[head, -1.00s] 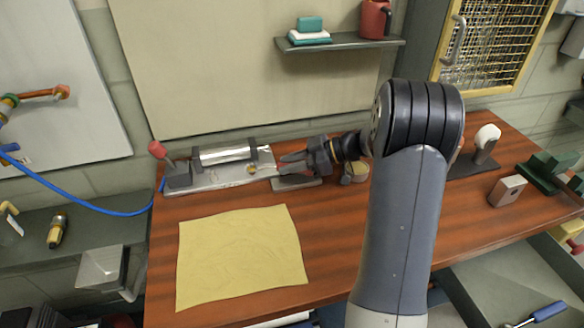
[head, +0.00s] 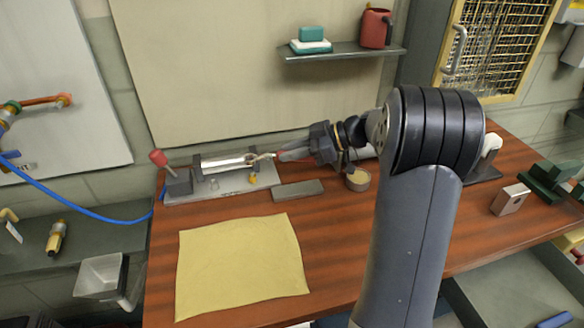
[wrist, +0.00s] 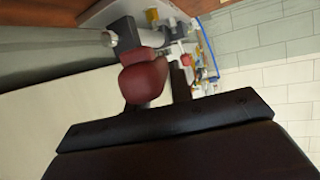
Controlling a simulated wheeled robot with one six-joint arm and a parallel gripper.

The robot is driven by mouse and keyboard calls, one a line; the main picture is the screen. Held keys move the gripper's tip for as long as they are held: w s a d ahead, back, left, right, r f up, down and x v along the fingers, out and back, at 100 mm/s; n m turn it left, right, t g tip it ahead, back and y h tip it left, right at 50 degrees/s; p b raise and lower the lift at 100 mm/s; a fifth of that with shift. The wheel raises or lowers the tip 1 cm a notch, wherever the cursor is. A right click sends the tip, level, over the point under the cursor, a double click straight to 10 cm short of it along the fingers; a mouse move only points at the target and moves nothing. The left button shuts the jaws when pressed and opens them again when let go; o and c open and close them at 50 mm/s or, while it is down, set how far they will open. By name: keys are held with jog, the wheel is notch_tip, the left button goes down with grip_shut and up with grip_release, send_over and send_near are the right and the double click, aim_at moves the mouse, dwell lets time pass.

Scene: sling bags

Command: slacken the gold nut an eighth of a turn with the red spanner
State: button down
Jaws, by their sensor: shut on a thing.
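My gripper (head: 287,152) is shut on the red spanner and holds it above the bench. In the head view the spanner's pale head (head: 262,156) points left, over the right end of the grey fixture plate; little of its red handle shows between the fingers. In the wrist view the red spanner (wrist: 143,76) fills the space between the jaws. The gold nut (head: 253,179) is small, on the right part of the fixture plate (head: 228,183), below the spanner's head in the picture. I cannot tell whether they touch; they look apart.
A silver cylinder (head: 228,162) lies between dark blocks on the plate, with a red-knobbed lever (head: 158,158) at left. A flat grey pad (head: 298,190) lies empty right of the plate. A round tin (head: 358,180) stands near my wrist. A yellow cloth (head: 242,265) covers the bench front.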

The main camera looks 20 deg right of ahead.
notch_tip(320, 180, up, 3)
jog(key=shift+f, duration=0.1)
jog(key=shift+s+a+r, duration=0.1)
jog(key=shift+a+r, duration=0.05)
jog(key=shift+r, duration=0.2)
jog(key=shift+s+a+r+m+t+p, duration=0.2)
jog(key=shift+m+t+p, duration=0.2)
jog(key=shift+t+p, duration=0.2)
jog(key=s+m+t+h+p, duration=0.1)
jog(key=s+a+f+m+t+h+p, duration=0.1)
jog(key=m, duration=0.1)
jog(key=shift+s+f+t, duration=0.15)
jog(key=shift+f+t, duration=0.05)
jog(key=shift+t, duration=0.1)
jog(key=shift+d+f+b, duration=0.1)
jog(key=shift+f+b, duration=0.1)
jog(key=shift+b, duration=0.7)
notch_tip(320, 180, down, 5)
jog(key=b, duration=0.7)
jog(key=shift+f, duration=0.1)
